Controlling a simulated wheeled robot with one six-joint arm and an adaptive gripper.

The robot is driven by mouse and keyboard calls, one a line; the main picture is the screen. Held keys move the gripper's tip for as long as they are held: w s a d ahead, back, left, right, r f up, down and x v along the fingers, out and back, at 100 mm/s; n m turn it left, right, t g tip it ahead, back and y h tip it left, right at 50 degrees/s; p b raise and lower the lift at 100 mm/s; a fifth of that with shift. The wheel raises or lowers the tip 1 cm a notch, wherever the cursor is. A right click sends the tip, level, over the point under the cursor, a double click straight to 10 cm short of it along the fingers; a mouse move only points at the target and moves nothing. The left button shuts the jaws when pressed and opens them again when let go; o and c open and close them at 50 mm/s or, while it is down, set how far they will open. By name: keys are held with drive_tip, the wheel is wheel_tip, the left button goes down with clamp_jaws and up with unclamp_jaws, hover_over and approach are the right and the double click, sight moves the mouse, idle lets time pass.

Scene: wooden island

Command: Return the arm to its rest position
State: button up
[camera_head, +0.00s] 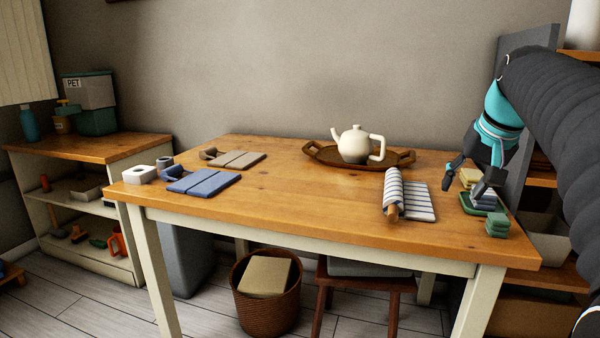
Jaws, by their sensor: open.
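My gripper (470,172) hangs from my arm at the right side of the wooden island (290,205). Its two dark fingers are spread apart. They are above or around a small stack of pale and yellow pieces (470,178) on a green tray (478,206); I cannot tell whether they touch it. Nothing is clearly held. My dark ribbed arm comes in from the upper right, with a teal section above the gripper.
A white teapot (354,144) stands on a brown oval tray (322,154). A striped rolled cloth (418,199) lies left of my gripper. Small green blocks (497,224) sit near the right edge. Folded blue cloth (203,183) lies left. A grey panel (520,130) stands close behind my arm. The middle is clear.

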drive_tip(key=s+a+f+n, duration=0.2)
drive_tip(key=s+a+f, duration=0.5)
drive_tip(key=s+f, duration=0.3)
drive_tip(key=s+a+f+n+p, duration=0.1)
drive_tip(key=s+a+f+n, duration=0.1)
drive_tip(key=s+a+f, duration=0.6)
drive_tip(key=shift+s+f, duration=1.05)
drive_tip(key=shift+s, duration=1.2)
